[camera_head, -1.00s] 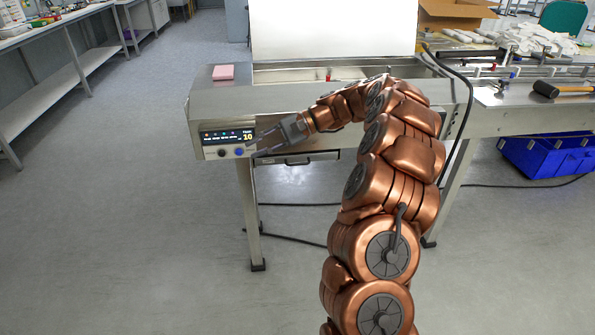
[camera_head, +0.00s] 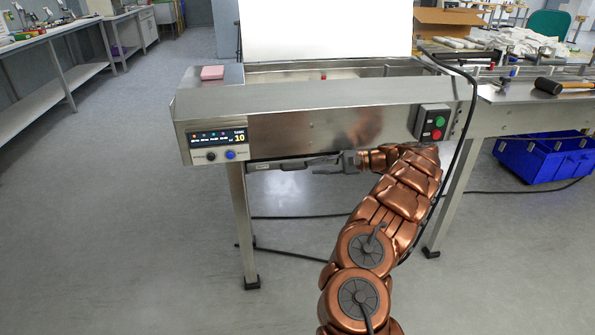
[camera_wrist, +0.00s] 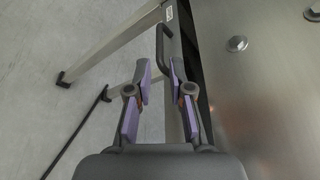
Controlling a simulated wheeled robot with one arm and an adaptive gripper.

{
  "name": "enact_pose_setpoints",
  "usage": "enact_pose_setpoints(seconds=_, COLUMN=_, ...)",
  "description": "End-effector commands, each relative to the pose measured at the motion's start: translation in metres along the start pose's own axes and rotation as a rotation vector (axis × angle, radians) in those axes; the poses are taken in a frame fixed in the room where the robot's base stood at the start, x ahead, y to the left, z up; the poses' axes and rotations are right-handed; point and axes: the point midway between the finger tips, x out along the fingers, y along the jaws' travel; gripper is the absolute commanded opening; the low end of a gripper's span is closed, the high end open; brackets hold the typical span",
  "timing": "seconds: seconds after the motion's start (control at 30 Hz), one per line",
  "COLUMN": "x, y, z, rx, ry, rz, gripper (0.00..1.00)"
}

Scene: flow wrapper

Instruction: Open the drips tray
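The drips tray (camera_head: 262,166) is a slim metal drawer under the front of the machine, with a dark handle (camera_head: 292,166) on its face. It looks closed. In the wrist view the black handle (camera_wrist: 160,48) stands out from the narrow tray front (camera_wrist: 174,22). My gripper (camera_head: 314,167) is low under the machine's front panel, just right of the handle and pointing left. In the wrist view my gripper (camera_wrist: 161,70) is open, with purple pads apart. The handle's near end appears in line with the gap between the fingertips; I cannot tell whether they touch it.
The metal machine housing (camera_head: 300,118) is directly above my gripper and fills the right of the wrist view. A table leg (camera_head: 243,225) stands left of the tray. Cables (camera_head: 300,216) lie on the floor. A blue crate (camera_head: 545,160) is at right.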

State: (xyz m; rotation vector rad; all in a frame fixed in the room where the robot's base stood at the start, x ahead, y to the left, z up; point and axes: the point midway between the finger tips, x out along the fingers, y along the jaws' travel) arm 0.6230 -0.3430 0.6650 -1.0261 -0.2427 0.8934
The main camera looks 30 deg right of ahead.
Motion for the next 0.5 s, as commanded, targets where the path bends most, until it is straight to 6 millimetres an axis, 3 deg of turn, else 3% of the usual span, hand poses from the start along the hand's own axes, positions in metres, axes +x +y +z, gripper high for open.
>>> enact_pose_setpoints(seconds=0.5, x=0.064, y=0.002, z=0.000, rx=0.002, ry=-0.002, rz=0.001, gripper=0.21)
